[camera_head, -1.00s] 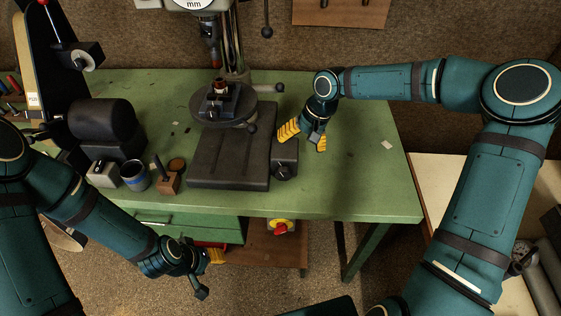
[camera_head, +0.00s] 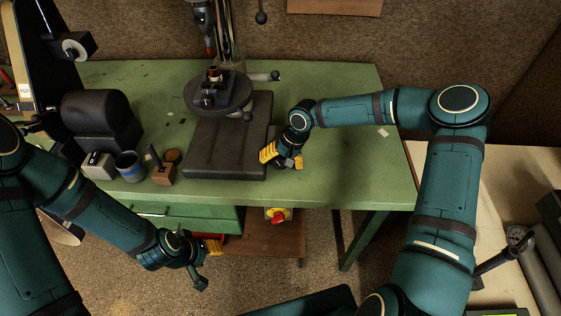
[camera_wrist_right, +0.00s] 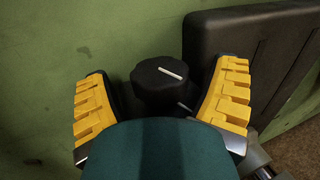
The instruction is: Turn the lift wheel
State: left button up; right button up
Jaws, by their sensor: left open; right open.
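A dark round knob with a white line (camera_wrist_right: 160,82), which looks like the lift wheel, sits beside the black drill press base (camera_wrist_right: 255,45). My right gripper (camera_head: 281,155) is over that spot at the base's right side in the head view. Its two yellow fingers stand open on either side of the knob in the right wrist view, with gaps showing. In the head view the gripper hides the knob. My left gripper (camera_head: 213,248) is open and empty, low in front of the bench.
The drill press table (camera_head: 218,93) holds a small vise. A blue-banded cup (camera_head: 130,167) and a brown wooden block (camera_head: 163,176) stand left of the base (camera_head: 225,150). A red knob (camera_head: 279,216) is below the green bench's front edge (camera_head: 340,200).

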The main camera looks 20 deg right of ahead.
jog(key=c, duration=1.2)
jog(key=shift+f, duration=0.1)
